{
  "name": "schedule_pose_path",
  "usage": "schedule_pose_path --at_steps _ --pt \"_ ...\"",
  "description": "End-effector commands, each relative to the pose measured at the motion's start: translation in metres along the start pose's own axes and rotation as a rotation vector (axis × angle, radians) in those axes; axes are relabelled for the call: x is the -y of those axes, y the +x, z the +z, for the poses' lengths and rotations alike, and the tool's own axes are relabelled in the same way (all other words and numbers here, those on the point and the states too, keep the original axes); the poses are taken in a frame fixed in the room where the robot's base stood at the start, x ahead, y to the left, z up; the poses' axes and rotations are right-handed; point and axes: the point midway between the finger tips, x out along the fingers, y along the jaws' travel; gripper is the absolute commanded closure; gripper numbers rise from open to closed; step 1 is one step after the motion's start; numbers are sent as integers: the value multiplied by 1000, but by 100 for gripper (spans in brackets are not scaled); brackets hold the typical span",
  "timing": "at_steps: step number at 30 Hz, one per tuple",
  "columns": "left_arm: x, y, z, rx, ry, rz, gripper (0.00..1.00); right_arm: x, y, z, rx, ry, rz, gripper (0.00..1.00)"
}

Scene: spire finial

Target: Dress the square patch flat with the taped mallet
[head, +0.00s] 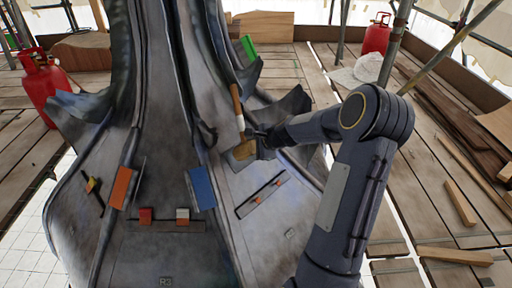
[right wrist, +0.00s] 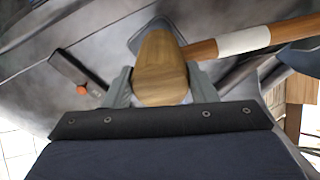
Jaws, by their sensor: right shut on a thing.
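The taped mallet (head: 237,101) has a brown handle with a white tape band and a pale wooden head. In the head view its handle points up, with the head at the lower end. My right gripper (head: 250,142) is shut on the mallet's head. The right wrist view shows the wooden head (right wrist: 160,68) between the fingers and the taped handle (right wrist: 243,41) running to the right. A grey, round-cornered plate, likely the square patch (right wrist: 136,42), shows partly behind the head. I cannot tell whether they touch. My left gripper is out of view.
Curled metal leaves (head: 285,108) stick out beside my right arm. Red gas cylinders (head: 45,88) stand on the planks.

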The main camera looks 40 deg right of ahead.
Motion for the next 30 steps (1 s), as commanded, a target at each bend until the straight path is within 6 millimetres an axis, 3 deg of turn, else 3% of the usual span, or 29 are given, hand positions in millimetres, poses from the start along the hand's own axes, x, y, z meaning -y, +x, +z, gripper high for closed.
schedule_pose_path --at_steps 10,12,18,30 --pt "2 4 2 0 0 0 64 2 46 1 1 0 -4 90" --pt "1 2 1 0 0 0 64 3 32 1 -2 -1 -6 90" --pt "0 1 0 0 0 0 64 2 16 1 -1 1 -4 90" --pt "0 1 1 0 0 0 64 2 10 1 -1 -1 -4 90"
